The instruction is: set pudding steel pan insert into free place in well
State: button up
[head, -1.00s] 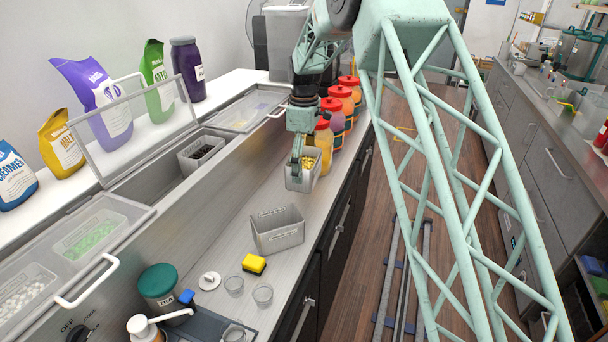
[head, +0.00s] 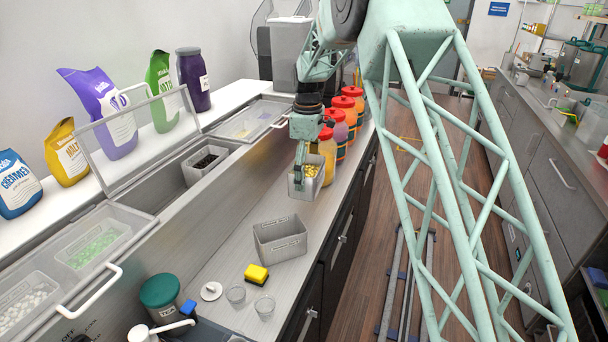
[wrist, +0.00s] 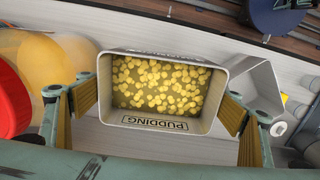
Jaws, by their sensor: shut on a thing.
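The pudding steel pan insert (head: 305,184) is a small grey pan with yellow pieces inside. In the wrist view the pan (wrist: 165,128) shows its PUDDING label on the near wall. My gripper (head: 300,170) is shut on the pan and holds it above the counter, beside the orange jars. In the wrist view its fingers (wrist: 165,118) lie at the pan's left and right sides. The well (head: 160,188) is the steel opening under a raised clear lid. It holds one pan of dark pieces (head: 205,163) at its far end and shows bare space nearer.
An empty grey pan (head: 281,239) stands on the counter (head: 225,255). A yellow sponge (head: 256,274), glass cups (head: 264,307) and a green-lidded tea jar (head: 162,298) are nearer. Orange jars with red lids (head: 340,120) line the right edge. The raised clear lid (head: 135,125) stands behind the well.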

jog(key=s+d+r+m+p, duration=0.1)
jog(key=s+r+m+p, duration=0.2)
jog(key=r+m+p, duration=0.4)
notch_tip(320, 180, up, 12)
jog(key=p, duration=0.5)
jog(key=shift+s+m, duration=0.2)
jog(key=shift+m, duration=0.1)
jog(key=shift+a+f, duration=0.1)
jog(key=shift+a, duration=0.05)
